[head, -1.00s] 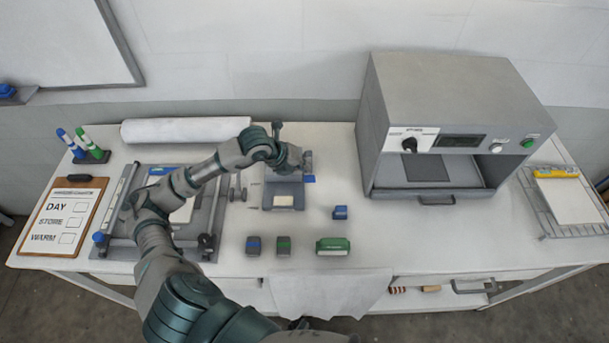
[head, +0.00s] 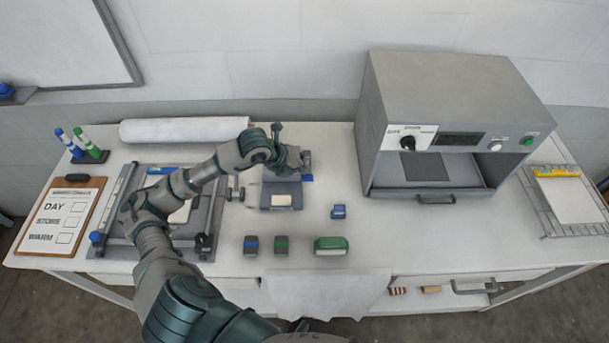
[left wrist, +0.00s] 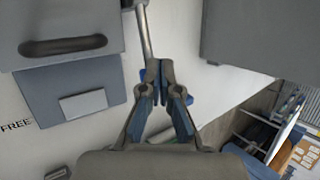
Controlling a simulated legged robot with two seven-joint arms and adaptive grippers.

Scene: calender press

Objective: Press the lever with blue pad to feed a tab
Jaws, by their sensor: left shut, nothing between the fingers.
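The grey tab feeder (head: 268,200) stands on the table with a white tab (head: 282,200) in its front tray. The tab (left wrist: 83,104) and tray also show in the left wrist view. The lever's blue pad (head: 307,178) shows at the feeder's right side. My left gripper (head: 305,162) is right above the pad, empty and shut. In the left wrist view, its closed fingertips (left wrist: 160,72) are beside a metal rod (left wrist: 145,32), and blue bits of the pad show behind them. Contact with the pad cannot be told. My right gripper is not in view.
A grey press oven (head: 450,130) stands to the right. Several stamp-like blocks, including a green one (head: 331,246), lie in front of the feeder. My left arm passes over a roller frame (head: 110,215). A clipboard (head: 62,218) lies at left.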

